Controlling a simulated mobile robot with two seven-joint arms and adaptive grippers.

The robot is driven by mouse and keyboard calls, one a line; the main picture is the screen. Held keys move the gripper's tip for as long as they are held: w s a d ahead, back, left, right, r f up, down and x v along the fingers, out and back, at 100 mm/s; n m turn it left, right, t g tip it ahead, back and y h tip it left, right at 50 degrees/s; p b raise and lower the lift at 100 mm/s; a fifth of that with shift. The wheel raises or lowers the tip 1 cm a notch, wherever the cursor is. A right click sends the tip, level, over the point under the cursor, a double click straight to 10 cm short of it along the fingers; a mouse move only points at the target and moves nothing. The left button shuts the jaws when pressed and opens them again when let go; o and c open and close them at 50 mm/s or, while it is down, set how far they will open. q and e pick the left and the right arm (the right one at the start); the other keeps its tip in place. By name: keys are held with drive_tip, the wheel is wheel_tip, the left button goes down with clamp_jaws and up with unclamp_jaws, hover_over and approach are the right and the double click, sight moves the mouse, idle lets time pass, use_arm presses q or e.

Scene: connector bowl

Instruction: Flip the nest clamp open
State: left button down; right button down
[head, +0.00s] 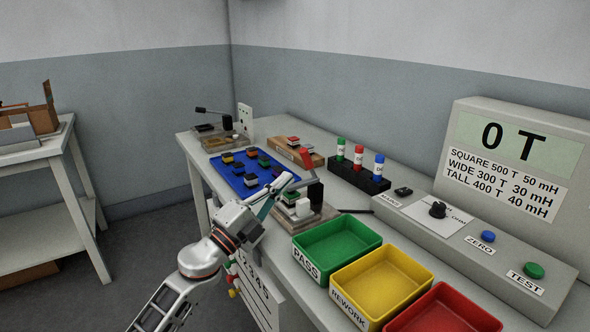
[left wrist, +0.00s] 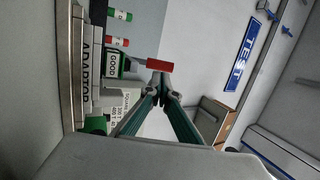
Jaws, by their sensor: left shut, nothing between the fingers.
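The nest clamp shows in the head view as a red handle (head: 306,157) standing steeply above a black block (head: 316,192) on a grey-brown base plate (head: 326,213). A white part sits on that plate. My left gripper (head: 290,181) is shut and empty, right beside the handle. In the left wrist view the red handle (left wrist: 153,64) lies just beyond the closed fingertips (left wrist: 160,82). I cannot tell whether they touch it. The fingers hide part of the clamp in the head view. My right gripper is not in view.
Green (head: 335,245), yellow (head: 382,282) and red (head: 445,312) bins stand in front of the clamp. A blue tray (head: 236,183) of parts lies behind my gripper. A black rack (head: 357,180) of coloured cylinders and the test console (head: 470,235) stand to the right.

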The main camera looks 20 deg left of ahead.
sight(304, 160)
use_arm(q)
drive_tip(key=x, duration=0.3)
drive_tip(key=shift+w+d+r, duration=0.15)
drive_tip(key=shift+w, duration=0.2)
drive_tip(key=shift+w+d+r, duration=0.15)
drive_tip(key=shift+w, duration=0.2)
drive_tip(key=shift+r, duration=0.15)
drive_tip(key=shift+r+p, duration=0.2)
drive_tip(key=shift+p, duration=0.35)
drive_tip(key=shift+r+p, duration=0.25)
drive_tip(key=shift+p, duration=0.1)
drive_tip(key=shift+w+d+f+g+p, duration=0.1)
drive_tip(key=shift+d+f+g+p, duration=0.15)
drive_tip(key=shift+p, duration=0.2)
drive_tip(key=shift+a+r+p, duration=0.1)
drive_tip(key=shift+p, duration=0.25)
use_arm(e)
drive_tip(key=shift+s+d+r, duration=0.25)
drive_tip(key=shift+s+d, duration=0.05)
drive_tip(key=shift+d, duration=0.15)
